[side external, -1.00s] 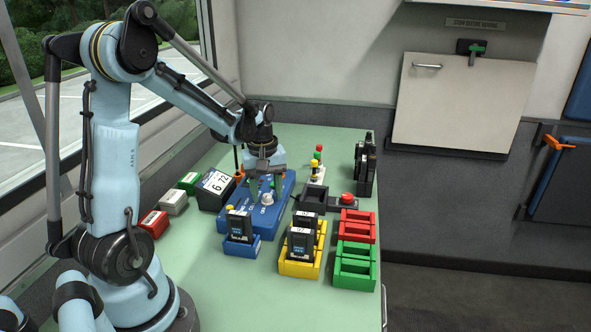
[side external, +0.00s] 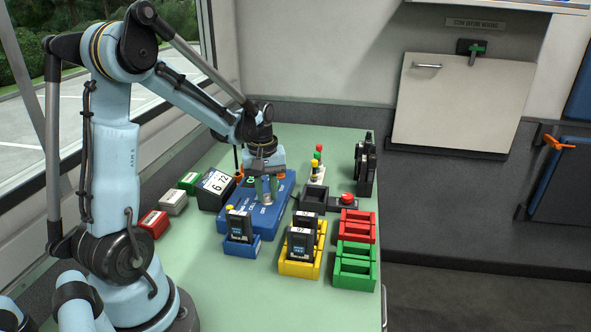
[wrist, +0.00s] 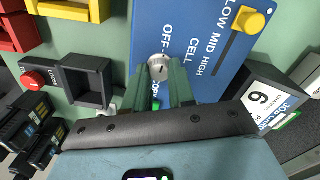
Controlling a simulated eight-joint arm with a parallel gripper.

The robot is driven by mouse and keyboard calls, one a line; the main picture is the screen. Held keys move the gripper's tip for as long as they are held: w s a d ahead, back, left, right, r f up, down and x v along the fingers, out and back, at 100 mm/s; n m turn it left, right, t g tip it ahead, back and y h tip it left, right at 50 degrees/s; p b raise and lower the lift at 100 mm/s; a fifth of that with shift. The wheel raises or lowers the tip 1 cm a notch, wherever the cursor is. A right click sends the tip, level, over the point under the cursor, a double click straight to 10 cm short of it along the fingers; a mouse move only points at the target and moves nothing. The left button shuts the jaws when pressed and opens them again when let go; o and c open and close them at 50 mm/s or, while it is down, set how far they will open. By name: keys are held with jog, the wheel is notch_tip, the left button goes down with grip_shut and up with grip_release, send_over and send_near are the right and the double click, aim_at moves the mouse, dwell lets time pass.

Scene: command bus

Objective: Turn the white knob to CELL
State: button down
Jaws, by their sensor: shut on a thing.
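The white knob (wrist: 159,66) sits on the blue panel (wrist: 190,25) in the wrist view, with OFF, CELL and a partly hidden label starting COP printed around it. My gripper (wrist: 161,78) is shut on the knob, with one green finger on each side. A dark mark shows on the knob's face, but the exact label it points to is hard to tell. In the side view my gripper (side external: 267,190) stands over the blue panel (side external: 232,207), and its fingers mostly hide the knob.
A yellow slider (wrist: 249,20) is on the panel. Blue (side external: 240,248), yellow (side external: 300,270), red (side external: 357,228) and green (side external: 354,272) holders stand in front and to the right. A red button (side external: 347,198) is behind them.

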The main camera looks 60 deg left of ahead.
aim_at(266, 195)
jog(key=m, duration=1)
jog(key=shift+m, duration=0.3)
dwell(0.4)
jog(key=c, duration=0.9)
grip_release()
jog(key=shift+c, duration=0.2)
jog(key=shift+r, duration=0.15)
notch_tip(266, 195, up, 12)
jog(key=shift+a, duration=0.15)
